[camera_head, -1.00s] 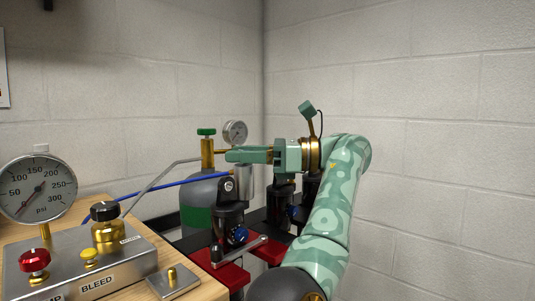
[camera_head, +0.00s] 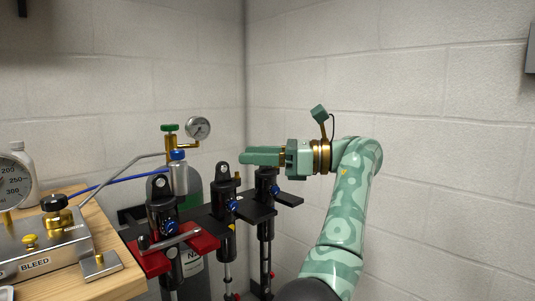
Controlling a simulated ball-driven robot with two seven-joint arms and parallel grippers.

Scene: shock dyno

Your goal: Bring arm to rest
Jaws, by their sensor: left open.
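My left arm (camera_head: 342,225), green with a camouflage pattern, rises from the bottom right and bends left at its wrist. My left gripper (camera_head: 244,157) points left in front of the wall corner, above the row of black shock absorbers. Its jaws are open with nothing seen between them, though the side view hides most of the gap. It appears clear of the nearest shock absorber (camera_head: 162,208), which stands in a red clamp (camera_head: 152,262) with a silver reservoir (camera_head: 179,180) beside it. My right gripper is out of view.
A wooden bench (camera_head: 122,282) at left carries a bleed manifold (camera_head: 45,246) with a pressure gauge (camera_head: 12,185). A green-shouldered gas cylinder (camera_head: 193,192) with a small gauge (camera_head: 198,128) stands behind the shocks. Bare block walls lie behind and right.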

